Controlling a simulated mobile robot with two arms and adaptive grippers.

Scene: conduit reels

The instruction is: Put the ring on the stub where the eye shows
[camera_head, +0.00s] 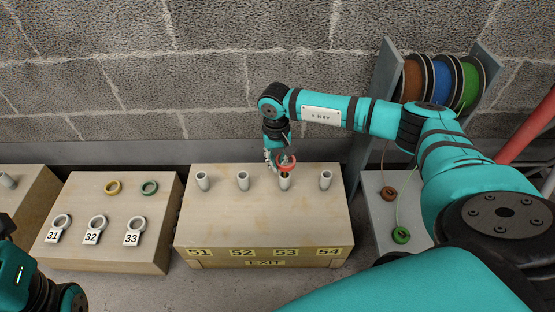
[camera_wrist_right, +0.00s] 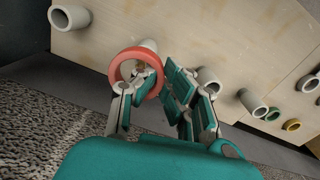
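A long wooden box (camera_head: 226,222) carries a row of upright grey stubs above the labels 51 (camera_head: 199,252), 52, 53 and 54. The stub over 53 (camera_head: 285,182) has something small and brownish in its mouth; the other stub mouths look empty. My right gripper (camera_head: 279,160) is over the 53 stub with a red ring (camera_head: 287,161). In the right wrist view the red ring (camera_wrist_right: 118,64) is in front of that stub (camera_wrist_right: 149,44), with one finger inside it and one outside. The gripper (camera_wrist_right: 165,82) looks shut on its rim. I cannot tell whether the ring surrounds the stub tip.
A lower box (camera_head: 100,255) at left holds grey rings labelled 31, 32 and 33, plus a yellow ring (camera_head: 113,187) and a green ring (camera_head: 149,187). Brown, blue and green reels (camera_head: 441,80) stand at back right; brown and green discs (camera_head: 401,235) lie below.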

